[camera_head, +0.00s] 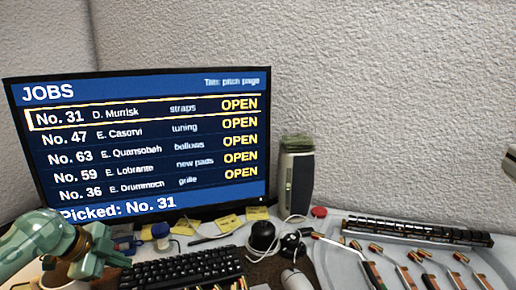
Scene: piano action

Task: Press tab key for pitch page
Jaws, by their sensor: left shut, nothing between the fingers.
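A dark monitor (150,130) shows a JOBS list with the No. 31 row boxed, "Tab: pitch page" small at top right, and "Picked: No. 31" along the bottom. A black keyboard (190,268) lies on the desk below it, cut off by the lower picture edge. My green left gripper (120,258) is shut and empty, at the keyboard's left end. I cannot tell whether it touches a key. The tab key cannot be made out; the keys' labels are too small to read. My right gripper is not in view.
Yellow notes (228,222) lie below the monitor. A grey-green upright device (296,175) stands right of it. A black rounded object (262,236), cables and a white mouse (295,279) lie right of the keyboard. A long dark rack (415,231) and several tools fill the right side.

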